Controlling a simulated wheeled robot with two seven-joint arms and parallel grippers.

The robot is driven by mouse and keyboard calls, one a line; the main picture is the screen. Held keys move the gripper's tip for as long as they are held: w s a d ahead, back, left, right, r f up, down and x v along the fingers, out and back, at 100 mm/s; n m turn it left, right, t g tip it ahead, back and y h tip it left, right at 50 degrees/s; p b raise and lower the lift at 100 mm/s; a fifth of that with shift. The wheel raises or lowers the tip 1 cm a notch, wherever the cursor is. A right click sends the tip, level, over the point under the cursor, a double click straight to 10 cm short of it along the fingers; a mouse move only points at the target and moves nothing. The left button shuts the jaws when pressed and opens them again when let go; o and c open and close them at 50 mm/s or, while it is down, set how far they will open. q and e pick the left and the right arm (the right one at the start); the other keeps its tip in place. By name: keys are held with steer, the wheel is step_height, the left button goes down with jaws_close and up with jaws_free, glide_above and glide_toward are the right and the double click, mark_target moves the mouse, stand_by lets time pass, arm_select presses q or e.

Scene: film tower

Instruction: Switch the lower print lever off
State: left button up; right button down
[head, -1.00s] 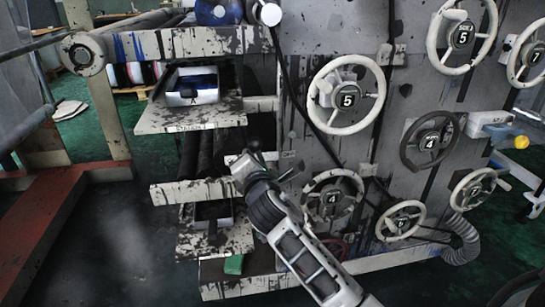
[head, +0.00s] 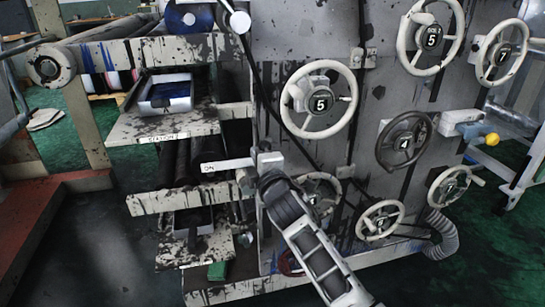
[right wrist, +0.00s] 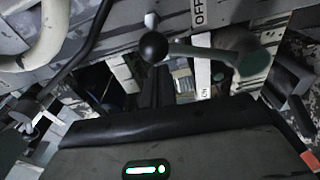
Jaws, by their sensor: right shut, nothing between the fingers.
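The print lever (right wrist: 205,52) shows in the right wrist view as a grey arm with a black ball knob (right wrist: 153,47) at its left end. It crosses in front of a white label strip (right wrist: 203,72) that reads OFF at the top and ON lower down. In the head view the ON end of the strip (head: 222,165) shows just left of my right gripper (head: 265,158). My right gripper is shut and empty, close to the machine's front. It hides the OFF end there, and I cannot tell whether it touches the lever. My left gripper is not in view.
Several handwheels (head: 320,103) stick out of the grey machine panel (head: 300,40), right of and above my gripper. Ink-stained shelves (head: 160,128) project on the left. A black cable hangs down the panel. The dark floor (head: 80,250) is open at lower left.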

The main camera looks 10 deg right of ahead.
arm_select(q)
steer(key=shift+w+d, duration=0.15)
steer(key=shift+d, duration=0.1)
arm_select(e)
steer(key=shift+d, duration=0.1)
steer(key=shift+f, duration=0.1)
